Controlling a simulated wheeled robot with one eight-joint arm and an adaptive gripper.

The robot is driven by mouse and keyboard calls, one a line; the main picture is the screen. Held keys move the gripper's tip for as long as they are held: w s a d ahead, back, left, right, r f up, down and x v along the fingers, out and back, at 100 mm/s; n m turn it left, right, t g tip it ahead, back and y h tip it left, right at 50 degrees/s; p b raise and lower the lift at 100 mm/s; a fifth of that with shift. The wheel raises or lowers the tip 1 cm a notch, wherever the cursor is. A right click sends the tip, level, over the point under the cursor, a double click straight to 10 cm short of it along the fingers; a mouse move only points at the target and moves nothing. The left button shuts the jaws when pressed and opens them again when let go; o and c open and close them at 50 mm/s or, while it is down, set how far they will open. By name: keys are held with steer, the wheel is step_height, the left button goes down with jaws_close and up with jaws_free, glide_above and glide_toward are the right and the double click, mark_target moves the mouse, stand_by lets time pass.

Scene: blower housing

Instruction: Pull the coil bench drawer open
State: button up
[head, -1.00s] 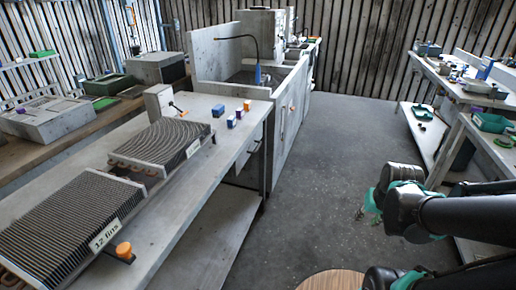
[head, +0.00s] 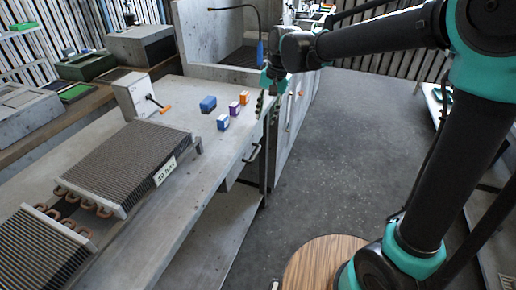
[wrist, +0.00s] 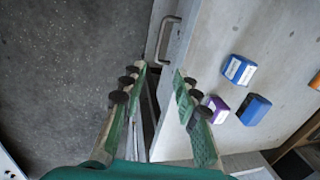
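The coil bench (head: 190,92) is a long grey table with finned coils on top. Its drawer (head: 233,174) sits under the top at the far right end and looks shut. A metal bar handle (head: 252,152) stands out from the drawer front. My gripper (head: 269,97) is above and a little beyond the handle, near the bench's far right corner. In the wrist view, the handle (wrist: 166,38) lies ahead of the fingertips, apart from them. My gripper (wrist: 157,80) is open there, with nothing between its green fingers.
Small blue (head: 208,104), purple (head: 234,109) and orange (head: 244,97) boxes stand on the bench near my gripper. A sink unit (head: 225,45) adjoins behind. A round wooden stool top (head: 318,262) is at the lower middle. The floor (head: 345,140) right of the bench is clear.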

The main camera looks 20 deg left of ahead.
mark_target(257, 152)
steer(key=a+f, duration=0.1)
steer(key=f, duration=0.4)
steer(key=a+f, duration=0.1)
steer(key=f, duration=0.4)
steer(key=a+f, duration=0.1)
steer(key=f, duration=0.4)
steer(key=shift+w+f, duration=0.1)
steer(key=shift+f, duration=0.25)
steer(key=shift+c, duration=0.6)
jaws_close()
